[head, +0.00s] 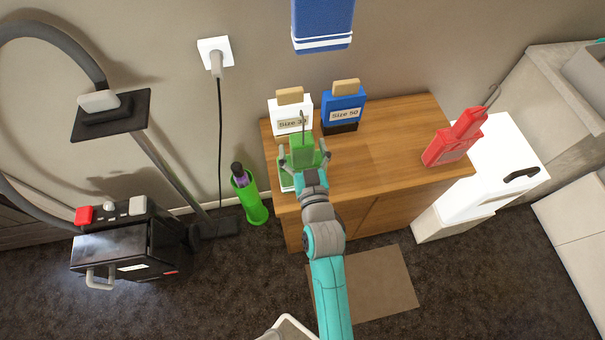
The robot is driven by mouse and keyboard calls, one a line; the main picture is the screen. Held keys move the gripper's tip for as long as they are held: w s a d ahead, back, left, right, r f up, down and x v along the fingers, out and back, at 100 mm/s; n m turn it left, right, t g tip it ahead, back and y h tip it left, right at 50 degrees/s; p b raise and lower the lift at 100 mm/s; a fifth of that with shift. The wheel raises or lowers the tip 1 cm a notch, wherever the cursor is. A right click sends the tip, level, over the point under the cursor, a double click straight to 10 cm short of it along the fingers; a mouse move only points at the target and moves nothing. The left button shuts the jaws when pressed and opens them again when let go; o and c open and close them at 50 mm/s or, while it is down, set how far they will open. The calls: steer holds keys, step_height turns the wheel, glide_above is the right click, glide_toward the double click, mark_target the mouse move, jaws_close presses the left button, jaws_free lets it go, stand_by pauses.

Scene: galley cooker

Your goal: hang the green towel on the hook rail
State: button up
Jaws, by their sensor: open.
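The green towel (302,148) is at the left end of the wooden cabinet top, with a thin grey loop or hook standing up from it. A white band with a green edge shows lower left, partly behind my gripper. My gripper (304,158) is open, with one finger on each side of the green towel; I cannot tell whether they touch it. A blue towel (322,20) with white stripes hangs on the wall at the top edge. The hook rail is not in view.
On the wooden cabinet (395,130) stand a white "Size" pack (290,108), a blue "Size 50" pack (343,103) and a red item (455,142). A green bin (250,200) and vacuum cleaner (130,250) are left. A white box (495,165) is right. The cabinet's middle is clear.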

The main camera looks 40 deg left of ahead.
steer(key=shift+x, duration=1.4)
steer(key=c, duration=1.6)
steer(key=shift+c, duration=0.2)
step_height(320, 180, up, 10)
steer(key=shift+r, duration=0.1)
